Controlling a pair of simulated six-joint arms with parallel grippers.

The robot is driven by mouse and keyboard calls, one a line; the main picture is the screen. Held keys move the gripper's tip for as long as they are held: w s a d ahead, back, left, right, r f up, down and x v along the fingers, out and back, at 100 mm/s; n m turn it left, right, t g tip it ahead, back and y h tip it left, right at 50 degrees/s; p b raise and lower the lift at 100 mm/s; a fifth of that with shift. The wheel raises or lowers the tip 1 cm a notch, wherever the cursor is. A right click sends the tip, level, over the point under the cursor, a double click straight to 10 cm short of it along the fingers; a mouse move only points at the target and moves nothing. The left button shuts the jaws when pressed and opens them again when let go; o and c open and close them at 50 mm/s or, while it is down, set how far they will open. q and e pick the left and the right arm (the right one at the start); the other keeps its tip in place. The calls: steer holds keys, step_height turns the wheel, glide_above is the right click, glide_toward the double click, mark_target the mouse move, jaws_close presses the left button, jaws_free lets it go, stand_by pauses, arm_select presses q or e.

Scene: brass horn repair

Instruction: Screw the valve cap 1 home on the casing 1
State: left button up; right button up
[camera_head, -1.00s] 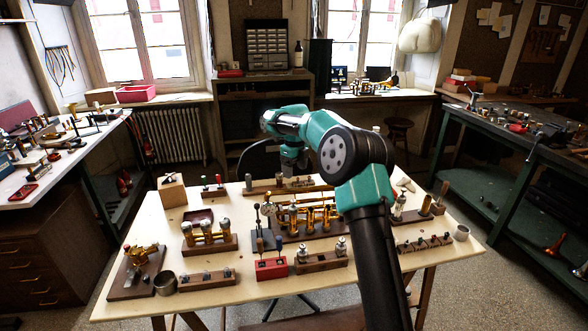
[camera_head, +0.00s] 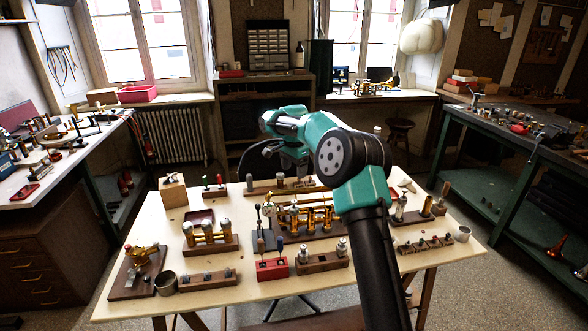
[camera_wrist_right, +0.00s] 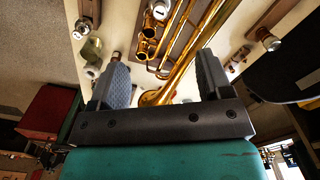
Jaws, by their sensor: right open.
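In the head view a brass horn with several upright valve casings (camera_head: 312,218) lies on a dark board in the middle of the table. I cannot tell which casing is casing 1. In the right wrist view its brass tubing (camera_wrist_right: 190,58) runs up between my fingers, with brass casing ends (camera_wrist_right: 146,46) at the left and a silver cap (camera_wrist_right: 160,10) above them. I cannot tell whether that is valve cap 1. My right gripper (camera_head: 272,150) is above the table's far side; the wrist view shows it open and empty (camera_wrist_right: 162,80). My left gripper is out of view.
A wooden stand with silver-topped brass cylinders (camera_head: 208,241) stands left of the horn. A red block (camera_head: 272,268) with tools and a wooden block (camera_head: 322,263) with silver parts stand in front. A metal cup (camera_head: 166,284) is at the front left. Bare tabletop (camera_head: 125,305) shows at the front left.

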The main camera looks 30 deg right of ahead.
mark_target(294, 208)
steer(key=shift+f, duration=0.15)
step_height(294, 208, down, 17)
steer(key=shift+f, duration=0.1)
stand_by(0.9)
steer(key=shift+c, duration=0.3)
steer(key=c, duration=1)
steer(key=o, duration=1.1)
step_height(294, 208, up, 18)
steer(key=shift+f, duration=0.25)
